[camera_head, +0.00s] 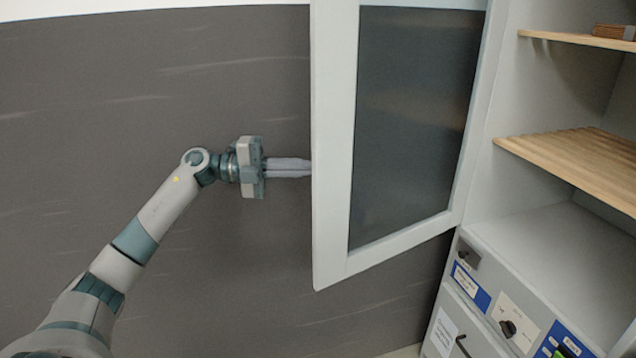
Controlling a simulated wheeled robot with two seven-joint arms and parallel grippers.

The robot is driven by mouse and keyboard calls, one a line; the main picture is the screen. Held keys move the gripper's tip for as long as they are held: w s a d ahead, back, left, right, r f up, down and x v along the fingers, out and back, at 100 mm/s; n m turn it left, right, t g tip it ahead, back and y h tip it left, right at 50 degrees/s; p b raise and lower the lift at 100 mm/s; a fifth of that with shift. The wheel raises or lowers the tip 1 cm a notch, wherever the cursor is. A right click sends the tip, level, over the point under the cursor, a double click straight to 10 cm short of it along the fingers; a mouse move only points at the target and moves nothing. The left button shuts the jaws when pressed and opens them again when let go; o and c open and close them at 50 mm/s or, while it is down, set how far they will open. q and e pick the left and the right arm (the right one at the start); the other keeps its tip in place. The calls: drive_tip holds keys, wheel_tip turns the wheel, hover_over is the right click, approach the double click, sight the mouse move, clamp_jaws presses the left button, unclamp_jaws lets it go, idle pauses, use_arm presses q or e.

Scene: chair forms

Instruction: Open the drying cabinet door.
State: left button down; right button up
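The drying cabinet (520,190) stands at the right of the head view. Its door (333,180), a pale frame around a dark glass panel (410,120), is swung open to the left and its hinge side meets the cabinet near the middle right. The shelves inside are exposed. My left gripper (300,167) is at the door's free left edge, with its fingers pointing right. The fingertips reach the edge or pass behind it and are hidden there. The fingers look close together, but their gap is not clear. No handle shows on the door. My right gripper is not in view.
Wooden slatted shelves (575,160) sit inside the cabinet, with a brown stack (614,31) on the upper one. Below is a panel with black knobs (508,328) and blue labels (471,287). A dark grey wall (150,90) fills the left, with free room before it.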

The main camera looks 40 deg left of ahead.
use_arm(q)
drive_tip(key=shift+w+a, duration=0.25)
drive_tip(key=shift+a, duration=0.25)
drive_tip(key=shift+r, duration=0.15)
